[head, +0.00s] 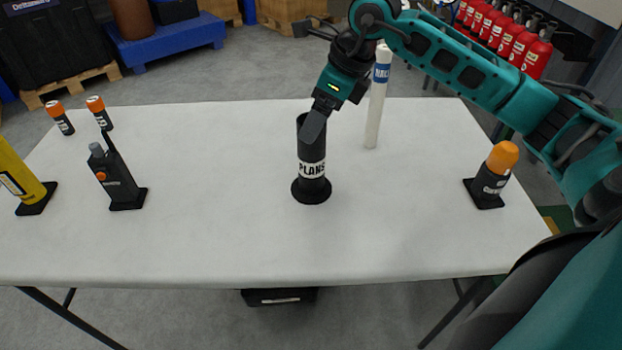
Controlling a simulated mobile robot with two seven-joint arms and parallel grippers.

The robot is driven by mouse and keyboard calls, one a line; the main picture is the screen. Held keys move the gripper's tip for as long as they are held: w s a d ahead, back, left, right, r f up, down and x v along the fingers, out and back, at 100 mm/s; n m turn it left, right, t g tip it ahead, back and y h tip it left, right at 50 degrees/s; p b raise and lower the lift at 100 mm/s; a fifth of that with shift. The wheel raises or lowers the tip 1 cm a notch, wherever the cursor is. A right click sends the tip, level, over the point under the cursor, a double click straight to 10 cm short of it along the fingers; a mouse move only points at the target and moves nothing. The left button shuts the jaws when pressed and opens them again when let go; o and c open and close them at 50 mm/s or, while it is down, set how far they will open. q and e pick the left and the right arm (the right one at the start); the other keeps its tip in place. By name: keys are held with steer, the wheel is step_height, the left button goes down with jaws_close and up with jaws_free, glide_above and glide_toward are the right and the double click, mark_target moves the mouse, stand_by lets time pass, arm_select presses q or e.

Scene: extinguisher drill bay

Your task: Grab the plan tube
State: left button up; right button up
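A black cylinder on a round base (312,186), with a white band lettered "PLANS", stands upright in the middle of the white table. A white tube (374,118) with a blue label stands behind it to the right, its upper part close beside my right arm. My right gripper (314,124) points down at the top of the black cylinder. A grey finger overlaps its rim; I cannot tell whether it touches, or whether the fingers are open or shut. The gripper is apart from the white tube. My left gripper is not in view.
A black radio (117,181) and a yellow device (20,178) stand at the left, with two orange-capped canisters (64,124) behind. An orange-topped lamp-like item (491,180) stands right. The table's front middle (230,245) is clear.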

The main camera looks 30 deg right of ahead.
mark_target(312, 158)
steer(key=x, duration=0.5)
steer(key=shift+w+d+f, duration=0.1)
steer(key=shift+w+f, duration=0.1)
steer(key=shift+w, duration=0.25)
steer(key=shift+c, duration=0.2)
steer(key=shift+r, duration=0.1)
jaws_close()
